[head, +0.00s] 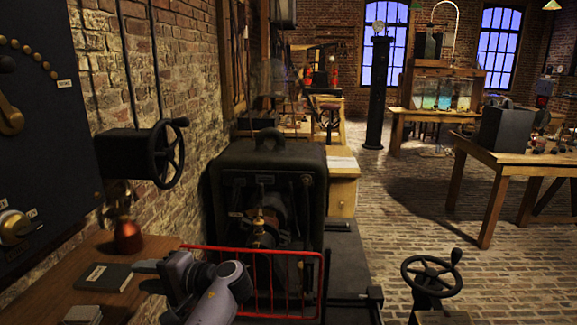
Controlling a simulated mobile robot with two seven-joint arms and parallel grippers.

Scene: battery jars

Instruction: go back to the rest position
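My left gripper (141,276) is at the lower left, over the right edge of a wooden bench. Its two fingers point left and stand apart, with nothing visible between them. A dark book (103,277) lies on the bench just left of the fingertips. My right gripper is not in view. Glass jars with greenish liquid (437,90) stand on a far table at the upper right, well away from my gripper.
A red wire rail (285,256) runs just right of my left arm, before a black machine (270,165). A handwheel (430,274) is at lower right. The brick floor (400,220) at centre right is clear.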

